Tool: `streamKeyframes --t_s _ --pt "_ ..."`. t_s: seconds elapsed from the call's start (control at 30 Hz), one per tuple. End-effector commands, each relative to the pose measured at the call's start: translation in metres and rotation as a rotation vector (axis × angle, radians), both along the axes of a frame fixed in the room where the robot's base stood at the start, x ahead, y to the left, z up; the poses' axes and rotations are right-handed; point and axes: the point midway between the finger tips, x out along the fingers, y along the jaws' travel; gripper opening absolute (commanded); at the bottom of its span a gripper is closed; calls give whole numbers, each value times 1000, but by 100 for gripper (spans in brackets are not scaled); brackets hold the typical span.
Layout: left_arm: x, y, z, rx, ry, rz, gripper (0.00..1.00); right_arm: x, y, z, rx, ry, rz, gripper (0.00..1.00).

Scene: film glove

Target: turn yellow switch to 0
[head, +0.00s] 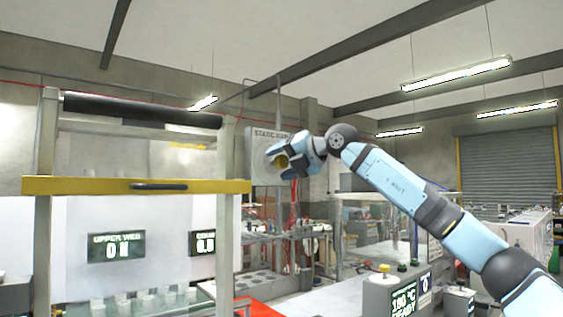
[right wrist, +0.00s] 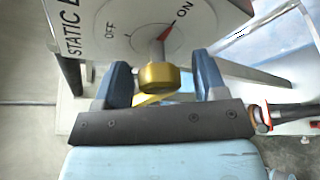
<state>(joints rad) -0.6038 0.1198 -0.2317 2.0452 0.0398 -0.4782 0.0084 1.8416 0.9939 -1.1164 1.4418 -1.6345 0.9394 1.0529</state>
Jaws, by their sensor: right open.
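A red pointer at the dial points toward ON. My right gripper (right wrist: 162,63) is open, with one dark blue finger on each side of the knob and visible gaps. In the head view, the right gripper (head: 284,163) is in front of the box (head: 257,150), and the yellow knob (head: 282,160) shows between its fingers. My left gripper is not in view.
A machine frame with a yellow crossbar (head: 100,186) stands at the left, with an UPPER WEB display (head: 116,247) below it. A control box with a 190 °C display (head: 404,298) stands at the lower right. A red surface (head: 256,308) lies at the front.

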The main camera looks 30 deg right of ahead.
Motion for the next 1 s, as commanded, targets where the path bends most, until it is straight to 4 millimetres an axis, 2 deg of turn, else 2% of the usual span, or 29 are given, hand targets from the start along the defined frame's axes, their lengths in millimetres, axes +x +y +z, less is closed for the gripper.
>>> streamKeyframes --t_s 0.23,0.27,0.47,0.77,1.0 --pt "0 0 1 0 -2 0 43 1 0 -1 0 0 0 65" --pt "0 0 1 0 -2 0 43 1 0 0 0 0 0 63" --pt "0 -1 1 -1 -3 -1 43 1 0 0 0 0 0 17" --pt "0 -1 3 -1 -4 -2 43 1 0 0 -23 0 0 16" --pt "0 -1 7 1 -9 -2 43 1 1 1 -138 -10 1 16"
